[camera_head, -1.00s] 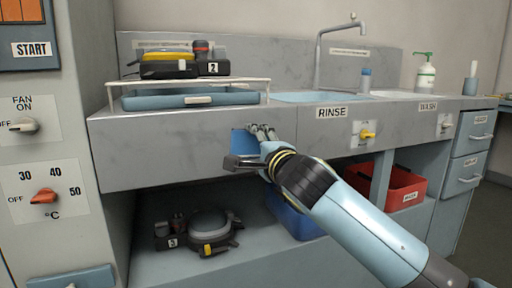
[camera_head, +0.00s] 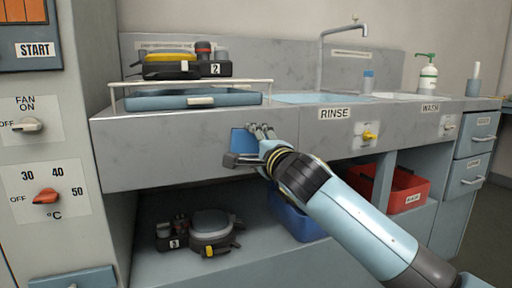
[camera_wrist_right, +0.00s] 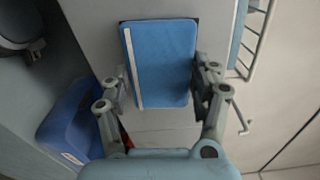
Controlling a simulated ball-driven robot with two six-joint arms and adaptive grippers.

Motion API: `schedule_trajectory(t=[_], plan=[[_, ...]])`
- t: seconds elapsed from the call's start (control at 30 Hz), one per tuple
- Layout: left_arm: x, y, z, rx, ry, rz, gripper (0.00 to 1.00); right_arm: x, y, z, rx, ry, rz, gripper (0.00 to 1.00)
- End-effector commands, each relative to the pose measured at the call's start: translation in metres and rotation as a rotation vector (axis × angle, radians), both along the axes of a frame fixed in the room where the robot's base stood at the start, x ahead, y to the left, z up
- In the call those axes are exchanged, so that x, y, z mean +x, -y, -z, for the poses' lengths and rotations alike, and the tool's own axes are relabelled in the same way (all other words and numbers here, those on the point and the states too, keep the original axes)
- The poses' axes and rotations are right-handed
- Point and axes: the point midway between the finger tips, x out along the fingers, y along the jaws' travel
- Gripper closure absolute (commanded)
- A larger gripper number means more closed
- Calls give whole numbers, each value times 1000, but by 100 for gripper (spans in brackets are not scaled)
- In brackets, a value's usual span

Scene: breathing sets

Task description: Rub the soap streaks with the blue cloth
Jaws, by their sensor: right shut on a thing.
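The blue cloth (camera_head: 242,141) is a flat rectangular pad at the grey front panel of the sink bench (camera_head: 190,150), below the rack. My right gripper (camera_head: 251,147) is shut on the blue cloth and holds it at that panel; I cannot tell if it touches. In the right wrist view the cloth (camera_wrist_right: 170,65) lies between the two fingers, with a pale strip along its left side. I cannot make out soap streaks on the panel; the cloth and gripper hide part of it. My left gripper is not in view.
A blue tray (camera_head: 150,103) lies under a rack at the bench's left. Below, an open shelf holds a round-faced device (camera_head: 210,224), a blue bin (camera_head: 298,222) and a red bin (camera_head: 408,190). A yellow knob (camera_head: 369,136) sticks out of the panel at right.

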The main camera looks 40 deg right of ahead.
Motion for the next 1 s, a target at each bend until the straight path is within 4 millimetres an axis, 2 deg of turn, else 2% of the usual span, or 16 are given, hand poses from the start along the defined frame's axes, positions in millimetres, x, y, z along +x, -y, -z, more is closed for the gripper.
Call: schedule_trajectory(t=[0.17,0.6,0.83,1.0], plan=[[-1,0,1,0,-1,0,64,0,3,0,-1,0,0,63],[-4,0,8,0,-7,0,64,-10,38,1,-2,-1,0,63],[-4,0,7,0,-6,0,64,-7,38,-1,2,1,0,63],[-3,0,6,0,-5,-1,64,-3,25,-1,6,2,0,63]])
